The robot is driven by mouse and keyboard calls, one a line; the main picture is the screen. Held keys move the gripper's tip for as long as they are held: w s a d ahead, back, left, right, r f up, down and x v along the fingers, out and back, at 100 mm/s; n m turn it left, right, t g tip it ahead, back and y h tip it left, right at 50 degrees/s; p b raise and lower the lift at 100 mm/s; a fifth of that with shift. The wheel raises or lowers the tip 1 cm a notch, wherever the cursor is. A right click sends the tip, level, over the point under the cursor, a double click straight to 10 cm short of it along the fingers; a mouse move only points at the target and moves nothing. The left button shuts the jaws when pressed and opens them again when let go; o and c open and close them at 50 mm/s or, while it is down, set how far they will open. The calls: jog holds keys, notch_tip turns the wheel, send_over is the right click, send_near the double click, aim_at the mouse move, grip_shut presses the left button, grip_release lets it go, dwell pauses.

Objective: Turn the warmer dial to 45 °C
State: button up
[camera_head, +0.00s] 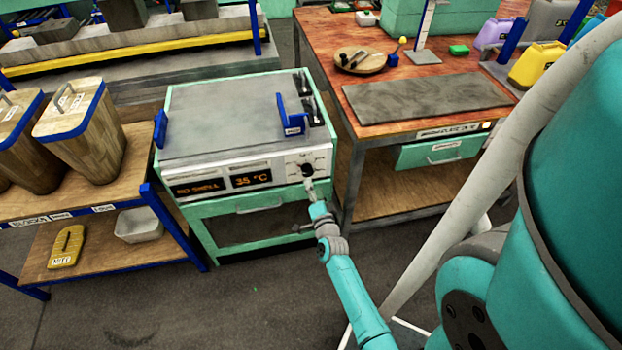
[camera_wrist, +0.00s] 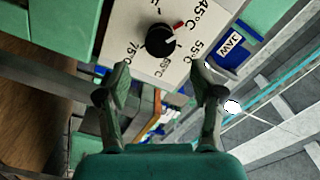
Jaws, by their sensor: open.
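The warmer (camera_head: 225,215) is a mint-green cabinet with a white front panel. Its black dial (camera_head: 306,170) is at the panel's right end. In the wrist view the dial (camera_wrist: 160,40) has a red pointer directed up and right, roughly toward the 45 °C mark (camera_wrist: 197,14). Marks for 55, 65 and 75 °C surround it. The orange display (camera_head: 252,180) reads 35 °C. My gripper (camera_head: 311,188) is just in front of the dial. In the wrist view my gripper (camera_wrist: 164,84) is open, its fingers apart and empty, with the dial beyond the fingertips.
A second display (camera_head: 197,187) reads NO SHELL. Blue brackets (camera_head: 291,117) stand on the warmer's top. A wooden workbench (camera_head: 390,100) is close on the right, and a shelf (camera_head: 140,165) with wooden bins is on the left. Grey floor is clear in front.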

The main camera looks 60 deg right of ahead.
jog(key=shift+v, duration=2.1)
jog(key=s+a+r+n+t+y, duration=0.25)
jog(key=s+a+n, duration=0.25)
jog(key=a, duration=0.7)
jog(key=s+a+r+n+t+y, duration=0.15)
jog(key=s+a+n+y, duration=0.35)
jog(key=a, duration=0.7)
jog(key=s+a+r+n+y, duration=0.6)
jog(key=s+a+r+n, duration=0.6)
jog(key=r, duration=0.2)
jog(key=shift+s+r+g, duration=0.15)
jog(key=shift+s+g, duration=0.2)
jog(key=shift+g, duration=0.05)
